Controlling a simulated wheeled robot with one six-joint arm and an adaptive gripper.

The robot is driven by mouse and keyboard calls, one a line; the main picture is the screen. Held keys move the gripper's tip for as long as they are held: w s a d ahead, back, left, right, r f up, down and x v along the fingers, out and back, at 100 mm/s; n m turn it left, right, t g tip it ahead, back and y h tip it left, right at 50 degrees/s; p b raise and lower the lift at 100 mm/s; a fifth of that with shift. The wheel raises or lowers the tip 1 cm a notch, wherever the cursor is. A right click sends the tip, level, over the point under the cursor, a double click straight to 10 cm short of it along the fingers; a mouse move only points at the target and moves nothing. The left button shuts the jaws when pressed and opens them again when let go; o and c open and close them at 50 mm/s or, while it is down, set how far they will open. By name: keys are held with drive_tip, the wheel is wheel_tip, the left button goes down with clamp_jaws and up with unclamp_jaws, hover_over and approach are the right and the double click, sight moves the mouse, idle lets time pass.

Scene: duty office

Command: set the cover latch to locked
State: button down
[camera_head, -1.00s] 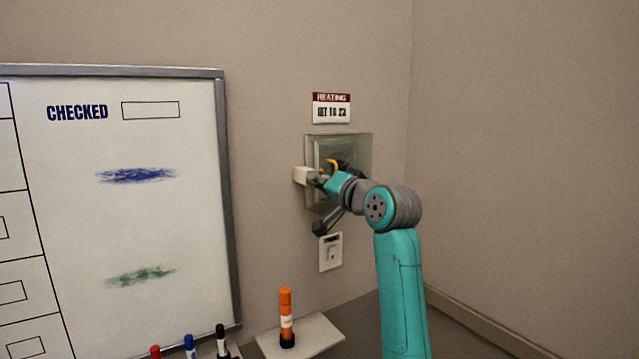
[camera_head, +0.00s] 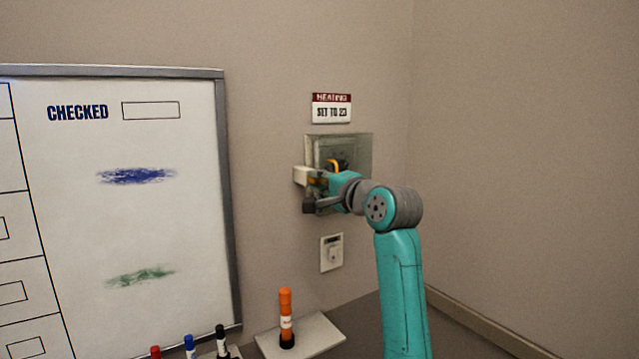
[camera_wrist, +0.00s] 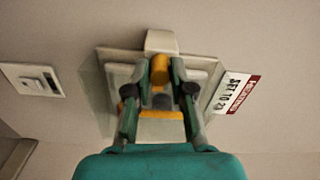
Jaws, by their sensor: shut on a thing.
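A clear cover box (camera_head: 365,150) is fixed to the wall under the heating sign, and it also shows in the wrist view (camera_wrist: 92,85). A cream block (camera_head: 300,175) sits at its left edge; the wrist view shows this block (camera_wrist: 161,41) just beyond my fingertips. My gripper (camera_wrist: 160,72) is shut on a small orange latch knob (camera_wrist: 160,66) beside the block. In the head view my gripper (camera_head: 318,181) covers much of the cover's front. The latch's exact setting and any lock marks cannot be read.
A heating sign (camera_head: 331,108) reads "SET TO 23" above the cover. A small switch plate (camera_head: 332,253) is on the wall below. A whiteboard (camera_head: 150,225) hangs at left. An orange marker (camera_head: 286,315) stands on a pale plate (camera_head: 318,338); several pens stand beside it.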

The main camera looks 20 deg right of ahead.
drive_tip(key=shift+f, duration=0.1)
idle(0.3)
drive_tip(key=c, duration=1.3)
unclamp_jaws()
drive_tip(key=v, duration=1.2)
